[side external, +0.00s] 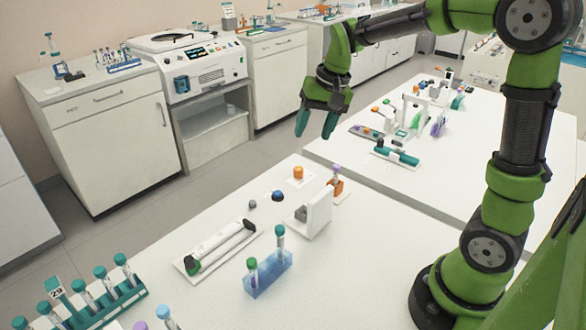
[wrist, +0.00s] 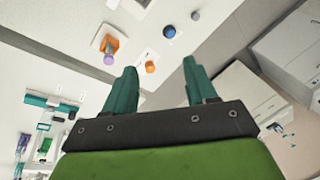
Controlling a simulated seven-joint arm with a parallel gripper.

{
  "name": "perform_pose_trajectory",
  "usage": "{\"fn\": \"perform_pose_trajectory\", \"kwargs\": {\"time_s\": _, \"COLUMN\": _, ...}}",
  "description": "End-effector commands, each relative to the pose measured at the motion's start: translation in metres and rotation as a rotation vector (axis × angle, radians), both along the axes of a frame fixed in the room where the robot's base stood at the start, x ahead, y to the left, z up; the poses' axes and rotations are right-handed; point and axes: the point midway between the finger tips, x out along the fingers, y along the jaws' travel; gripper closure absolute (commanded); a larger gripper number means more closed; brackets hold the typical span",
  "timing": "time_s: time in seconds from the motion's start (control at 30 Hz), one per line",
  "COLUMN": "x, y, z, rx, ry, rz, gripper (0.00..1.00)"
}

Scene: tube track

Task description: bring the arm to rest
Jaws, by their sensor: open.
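My gripper (side external: 316,122) has teal fingers and hangs from the green arm above the table's far edge, in the upper middle of the side view. In the wrist view the gripper (wrist: 161,92) shows its two fingers spread apart with nothing between them. It touches no object. The arm is bent over from its base at the right of the side view.
The near white table (side external: 175,290) holds a blue tube rack (side external: 268,275), a white tray with a tube-shaped device (side external: 220,246), a white stand (side external: 319,214) and a teal rack of tubes (side external: 95,305). An orange cap (side external: 298,173) and a blue cap (side external: 278,196) lie nearby. A second table (side external: 450,165) holds more labware.

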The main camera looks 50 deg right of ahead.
Motion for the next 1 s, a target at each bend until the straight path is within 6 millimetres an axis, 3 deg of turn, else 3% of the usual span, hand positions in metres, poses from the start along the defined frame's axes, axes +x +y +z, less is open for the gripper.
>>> {"fn": "perform_pose_trajectory", "kwargs": {"time_s": 0.1, "x": -0.043, "y": 0.029, "z": 0.015, "rx": 0.003, "ry": -0.096, "rz": 0.079, "gripper": 0.44}}
{"fn": "perform_pose_trajectory", "kwargs": {"time_s": 0.3, "x": -0.108, "y": 0.066, "z": 0.021, "rx": -0.021, "ry": -0.243, "rz": 0.192, "gripper": 0.44}}
{"fn": "perform_pose_trajectory", "kwargs": {"time_s": 0.5, "x": -0.151, "y": 0.085, "z": 0.020, "rx": -0.046, "ry": -0.351, "rz": 0.252, "gripper": 0.44}}
{"fn": "perform_pose_trajectory", "kwargs": {"time_s": 0.7, "x": -0.159, "y": 0.089, "z": 0.033, "rx": -0.059, "ry": -0.415, "rz": 0.267, "gripper": 0.44}}
{"fn": "perform_pose_trajectory", "kwargs": {"time_s": 1.0, "x": -0.159, "y": 0.089, "z": 0.034, "rx": -0.058, "ry": -0.417, "rz": 0.267, "gripper": 0.44}}
